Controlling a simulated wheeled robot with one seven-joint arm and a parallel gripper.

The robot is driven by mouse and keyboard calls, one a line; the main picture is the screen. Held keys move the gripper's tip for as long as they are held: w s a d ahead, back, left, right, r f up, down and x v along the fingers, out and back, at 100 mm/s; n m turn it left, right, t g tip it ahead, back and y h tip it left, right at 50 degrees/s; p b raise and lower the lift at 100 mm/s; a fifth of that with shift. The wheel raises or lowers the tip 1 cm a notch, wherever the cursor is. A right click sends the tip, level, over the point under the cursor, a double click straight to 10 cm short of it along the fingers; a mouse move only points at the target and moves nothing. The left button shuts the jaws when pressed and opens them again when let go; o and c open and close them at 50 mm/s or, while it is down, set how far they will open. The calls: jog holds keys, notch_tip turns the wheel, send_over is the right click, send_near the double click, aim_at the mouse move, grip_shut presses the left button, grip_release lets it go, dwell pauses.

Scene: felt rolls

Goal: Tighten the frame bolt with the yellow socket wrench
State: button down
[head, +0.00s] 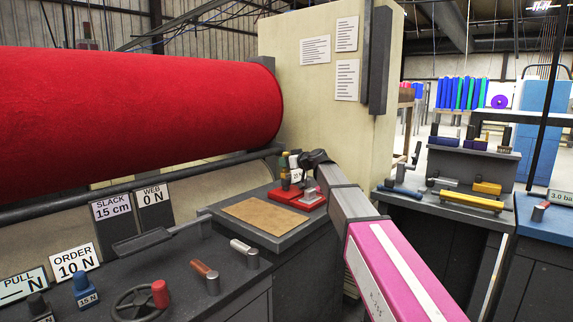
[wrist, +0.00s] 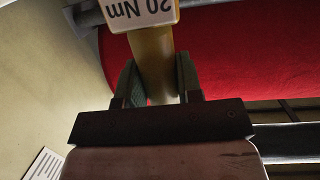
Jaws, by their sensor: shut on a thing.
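My gripper (wrist: 157,84) is shut on a yellow-ochre shaft, which I take to be the yellow socket wrench (wrist: 153,52). The shaft runs between the two dark fingers toward the top of the wrist view, where a white label reads 20 Nm upside down. Its far end is cut off there. In the head view my gripper (head: 301,160) is small, at the end of my arm above the red tray (head: 289,202), close to the red roll's right end. I cannot pick out the frame bolt in either view.
The large red felt roll (head: 130,115) and a dark bar below it lie at left. A brown mat (head: 262,217) lies on the bench beside the red tray. A dark console with levers and a handwheel (head: 139,303) is in front. A bench at right holds a yellow bar (head: 470,201).

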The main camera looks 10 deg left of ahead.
aim_at(286, 153)
jog(key=shift+r, duration=3.25)
jog(key=shift+f, duration=0.1)
jog(key=shift+f, duration=0.4)
jog(key=shift+f, duration=0.15)
jog(key=shift+f, duration=2.6)
jog(key=shift+f, duration=0.4)
jog(key=shift+r, duration=3.55)
